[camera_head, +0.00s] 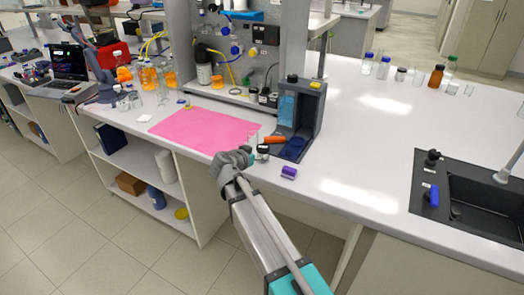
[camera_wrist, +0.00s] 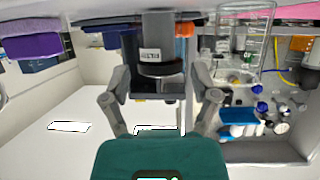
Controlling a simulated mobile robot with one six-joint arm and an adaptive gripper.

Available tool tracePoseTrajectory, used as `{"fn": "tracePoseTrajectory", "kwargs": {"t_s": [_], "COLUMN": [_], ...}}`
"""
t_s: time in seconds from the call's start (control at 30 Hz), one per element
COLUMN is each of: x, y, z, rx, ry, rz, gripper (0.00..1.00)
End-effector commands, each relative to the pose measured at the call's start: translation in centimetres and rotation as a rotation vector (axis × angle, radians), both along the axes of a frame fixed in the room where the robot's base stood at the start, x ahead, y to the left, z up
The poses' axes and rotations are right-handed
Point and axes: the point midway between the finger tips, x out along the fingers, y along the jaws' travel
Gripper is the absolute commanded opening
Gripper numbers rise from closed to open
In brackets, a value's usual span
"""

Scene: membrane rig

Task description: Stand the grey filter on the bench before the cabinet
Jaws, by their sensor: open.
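The grey filter (camera_wrist: 160,42) is a short grey cylinder with a white label and a dark band. In the wrist view it lies between my open fingers; contact is not clear. In the head view, a small grey and dark piece (camera_head: 262,152) just right of my gripper looks like the filter, partly hidden. My gripper (camera_head: 246,158) is at the bench's front edge; its fingers also show in the wrist view (camera_wrist: 160,68). The cabinet (camera_head: 317,112) is probably the dark grey open-fronted housing with a screen, standing behind and right of the filter.
A clear beaker (camera_head: 253,138) stands close by, beside the pink mat (camera_head: 200,128). The bench (camera_head: 350,150) is clear towards the black sink (camera_head: 465,205).

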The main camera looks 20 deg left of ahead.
Motion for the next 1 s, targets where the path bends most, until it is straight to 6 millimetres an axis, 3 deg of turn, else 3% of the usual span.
{"fn": "tracePoseTrajectory", "kwargs": {"t_s": [0.2,0.43,1.0], "x": [-3.6,-6.1,-6.9], "y": [0.4,0.9,1.1], "z": [1.8,2.7,2.9], "rx": [0.000,0.000,0.001], "ry": [-0.001,0.000,0.000], "rz": [0.001,0.001,0.001], "gripper": [0.77,0.77,0.77]}}
